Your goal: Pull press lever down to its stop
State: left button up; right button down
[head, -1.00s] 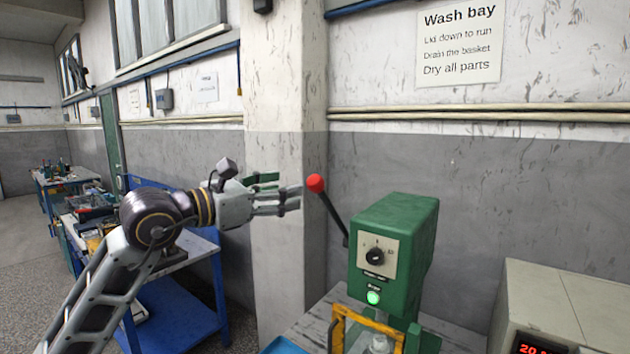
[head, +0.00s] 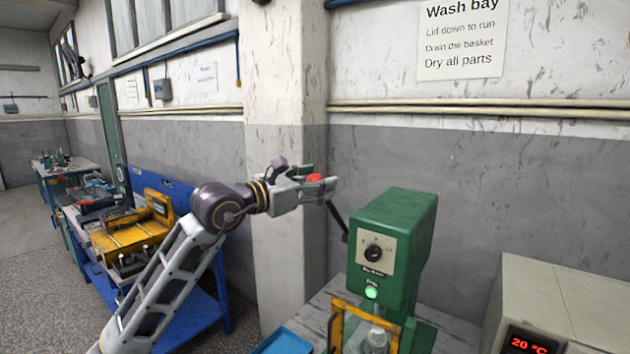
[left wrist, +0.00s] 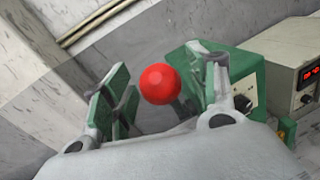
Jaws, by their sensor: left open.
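The press (head: 402,240) is a green machine with a dial and a lit green button on its front. Its black lever (head: 337,218) slants up to the left and ends in a red ball knob (head: 314,178). My left gripper (head: 318,182) is open, with its fingers on both sides of the knob. In the left wrist view the red knob (left wrist: 160,84) shows between the spread green finger pads, with a gap visible on each side. The lever behind the knob is mostly hidden there. My right gripper is not in view.
A yellow guard frame (head: 337,325) stands at the front of the press, with a blue tray (head: 285,342) to its left. A beige box with a red display (head: 528,343) stands at the right. A blue bench (head: 190,318) with yellow equipment stands behind my left arm.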

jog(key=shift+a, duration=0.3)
pick_arm(q)
jog(key=shift+c, duration=1.1)
grip_shut()
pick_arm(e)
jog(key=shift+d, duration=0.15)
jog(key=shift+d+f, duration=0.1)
pick_arm(q)
jog(key=shift+f, duration=0.1)
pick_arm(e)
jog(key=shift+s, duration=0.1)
